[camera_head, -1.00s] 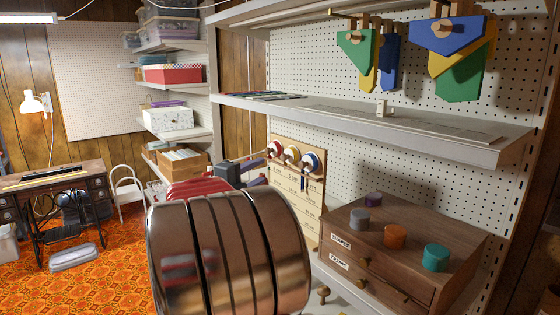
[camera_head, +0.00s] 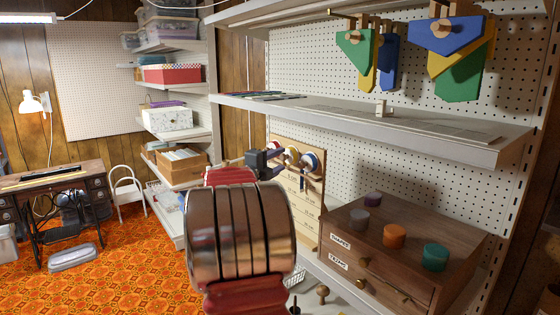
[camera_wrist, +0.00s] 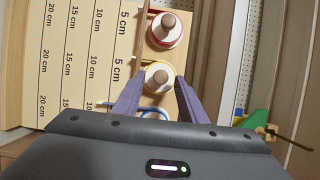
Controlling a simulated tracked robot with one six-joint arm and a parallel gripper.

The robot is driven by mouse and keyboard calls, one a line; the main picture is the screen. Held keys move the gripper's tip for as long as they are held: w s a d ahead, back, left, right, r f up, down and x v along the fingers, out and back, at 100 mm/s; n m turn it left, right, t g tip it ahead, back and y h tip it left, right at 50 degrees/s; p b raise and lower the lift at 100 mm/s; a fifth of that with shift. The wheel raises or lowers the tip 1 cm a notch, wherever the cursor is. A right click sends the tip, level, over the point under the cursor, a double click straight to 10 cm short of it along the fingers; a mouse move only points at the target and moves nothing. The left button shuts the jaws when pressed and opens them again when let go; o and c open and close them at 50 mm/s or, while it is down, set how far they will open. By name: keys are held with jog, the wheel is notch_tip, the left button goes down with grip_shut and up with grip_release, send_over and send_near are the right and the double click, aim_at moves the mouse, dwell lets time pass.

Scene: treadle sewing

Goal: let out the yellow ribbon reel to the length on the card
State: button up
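The yellow ribbon reel (camera_wrist: 158,68) has a yellow rim, pale face and wooden knob. It shows between my gripper's (camera_wrist: 158,83) two purple fingers, which are apart on either side; contact cannot be told. The red-rimmed reel (camera_wrist: 167,42) is beside it, and the blue-rimmed reel (camera_wrist: 150,112) is partly hidden by my gripper. The reels sit on a wooden board (camera_wrist: 80,60) marked 5, 10, 15 and 20 cm. In the head view the yellow reel (camera_head: 291,154) is partly covered by my gripper (camera_head: 278,157). I cannot make out the card's length.
A wooden drawer box (camera_head: 440,225) with several coloured spools stands right of the board. A shelf (camera_head: 400,130) runs above, holding a small white object (camera_head: 381,108). A sewing table (camera_head: 55,185) stands far left.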

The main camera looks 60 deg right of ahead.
jog(key=shift+d, duration=0.7)
jog(key=shift+c, duration=0.4)
grip_shut()
jog(key=shift+s+d, duration=0.1)
jog(key=shift+f, duration=0.1)
